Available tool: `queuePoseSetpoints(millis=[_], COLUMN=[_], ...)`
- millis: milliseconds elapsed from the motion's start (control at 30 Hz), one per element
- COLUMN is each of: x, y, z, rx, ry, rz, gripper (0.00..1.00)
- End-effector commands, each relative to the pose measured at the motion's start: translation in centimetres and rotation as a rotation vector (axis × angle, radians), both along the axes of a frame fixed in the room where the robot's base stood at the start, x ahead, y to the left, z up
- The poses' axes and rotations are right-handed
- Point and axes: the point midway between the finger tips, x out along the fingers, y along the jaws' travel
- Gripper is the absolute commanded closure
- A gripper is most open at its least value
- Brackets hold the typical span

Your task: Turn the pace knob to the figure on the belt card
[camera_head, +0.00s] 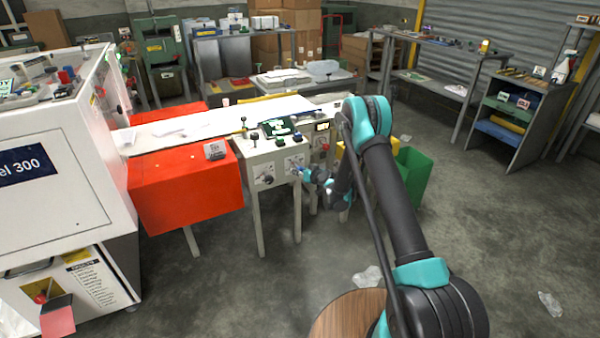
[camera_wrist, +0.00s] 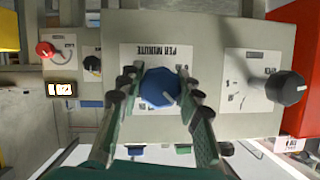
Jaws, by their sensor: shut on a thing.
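The blue knob (camera_wrist: 160,88) sits on the panel's front face, on a white label (camera_wrist: 137,58) reading "PER MINUTE", upside down in the wrist view. A white pointer mark shows near the knob's edge. My gripper (camera_wrist: 160,92) has one finger on each side of the knob and is shut on it. In the head view my gripper (camera_head: 306,174) is at the front of the control panel (camera_head: 256,160), and the knob shows only as a small blue spot. A small card (camera_head: 215,150) stands on the red housing; its figure is too small to read.
A black knob (camera_wrist: 285,87) is beside the blue one. A red knob (camera_wrist: 45,49), a small black knob (camera_wrist: 92,63) and a lit display (camera_wrist: 62,88) are on the other side. A green bin (camera_head: 414,177) stands right of the panel. The floor in front is mostly clear.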

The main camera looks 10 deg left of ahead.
Motion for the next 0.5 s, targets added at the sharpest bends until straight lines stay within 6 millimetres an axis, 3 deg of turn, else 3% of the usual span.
queuePoseSetpoints(millis=[500], x=[-0.1], y=[-0.01], z=[-0.08], rx=[0.406], ry=[0.277], rz=[0.001], gripper=[0.94])
